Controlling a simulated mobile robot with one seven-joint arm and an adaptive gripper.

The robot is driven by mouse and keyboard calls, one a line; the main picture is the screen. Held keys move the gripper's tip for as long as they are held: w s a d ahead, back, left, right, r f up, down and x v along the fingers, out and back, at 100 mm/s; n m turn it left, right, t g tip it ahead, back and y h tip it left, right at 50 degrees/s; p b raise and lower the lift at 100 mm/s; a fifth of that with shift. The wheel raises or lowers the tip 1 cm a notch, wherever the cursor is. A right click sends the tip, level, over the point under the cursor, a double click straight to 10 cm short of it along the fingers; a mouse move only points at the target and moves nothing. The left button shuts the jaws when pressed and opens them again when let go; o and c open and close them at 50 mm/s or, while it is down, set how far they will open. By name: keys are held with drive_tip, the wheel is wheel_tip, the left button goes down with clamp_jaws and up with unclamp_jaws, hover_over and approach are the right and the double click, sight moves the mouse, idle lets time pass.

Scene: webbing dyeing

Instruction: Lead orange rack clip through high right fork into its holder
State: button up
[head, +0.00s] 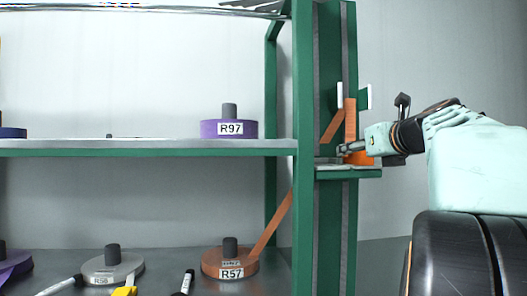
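An orange webbing strap rises from the orange spool labelled R57 (231,264) on the lower shelf and passes behind the green post. Higher up, an orange strap (350,120) stands upright between the two white prongs of the high right fork (368,97), with a slanted stretch to its left. The orange clip (362,158) shows at the small green ledge, partly covered by my gripper. My gripper (344,150) reaches in from the right, its fingertips at the clip and strap. Whether the fingers are closed on the clip is unclear. The holder is not clearly distinguishable.
A purple spool labelled R97 (229,129) sits on the upper shelf (150,148). A grey spool labelled R56 (113,268) and markers (188,282) are on the lower surface. The green post (303,190) stands just left of my gripper. The space by the right wall is open.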

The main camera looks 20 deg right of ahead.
drive_tip(key=v, duration=0.8)
drive_tip(key=shift+r, duration=0.1)
